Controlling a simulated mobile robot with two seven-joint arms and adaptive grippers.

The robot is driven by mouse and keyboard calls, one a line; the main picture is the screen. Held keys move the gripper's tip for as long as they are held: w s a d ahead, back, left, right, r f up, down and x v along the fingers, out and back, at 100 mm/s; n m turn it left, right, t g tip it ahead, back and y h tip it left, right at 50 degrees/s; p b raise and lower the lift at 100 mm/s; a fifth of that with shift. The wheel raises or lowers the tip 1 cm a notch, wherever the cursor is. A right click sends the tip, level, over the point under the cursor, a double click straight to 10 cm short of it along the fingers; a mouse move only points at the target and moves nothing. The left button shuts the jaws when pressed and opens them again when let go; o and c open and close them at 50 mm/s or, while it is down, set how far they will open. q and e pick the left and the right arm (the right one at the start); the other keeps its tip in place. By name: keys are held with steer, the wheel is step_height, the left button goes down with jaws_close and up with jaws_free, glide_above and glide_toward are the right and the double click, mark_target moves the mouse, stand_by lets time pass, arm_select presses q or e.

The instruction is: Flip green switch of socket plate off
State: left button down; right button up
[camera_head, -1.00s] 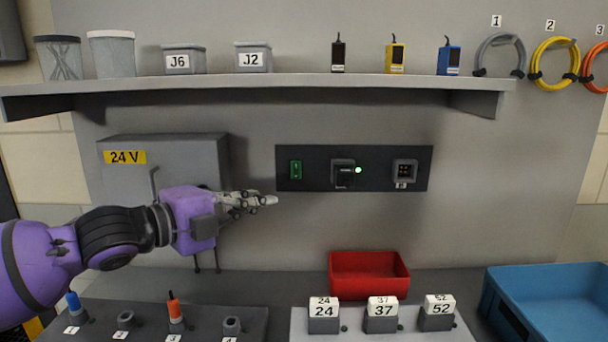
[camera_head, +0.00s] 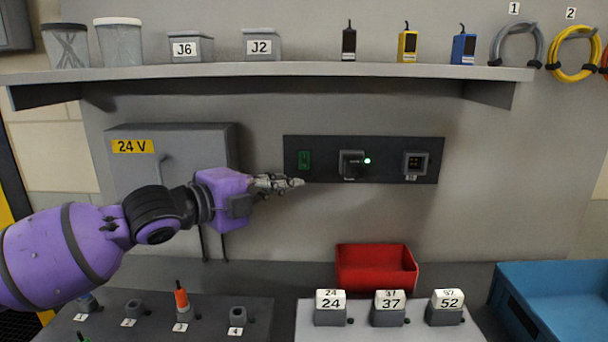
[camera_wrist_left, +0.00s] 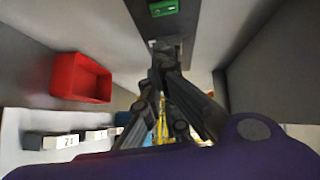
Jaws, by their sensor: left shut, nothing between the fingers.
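The dark socket plate (camera_head: 392,158) is on the grey wall panel in the head view. The green switch (camera_head: 304,160) sits at its left end; it also shows at the top of the left wrist view (camera_wrist_left: 164,8). My right gripper is not in view.
A grey 24 V box (camera_head: 185,165) stands left of the plate, behind my left arm. A shelf (camera_head: 300,71) runs above. A red bin (camera_head: 376,268), a blue bin (camera_head: 560,290) and numbered blocks (camera_head: 388,307) are below. The wall around the plate is clear.

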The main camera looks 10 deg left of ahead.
mark_target(304, 160)
arm_select(q)
steer(key=w+d+f, duration=0.1)
steer(key=w+d, duration=0.1)
steer(key=w, duration=0.6)
steer(key=shift+w+d+p, duration=0.2)
steer(key=shift+w+p, duration=0.1)
steer(key=shift+w, duration=0.05)
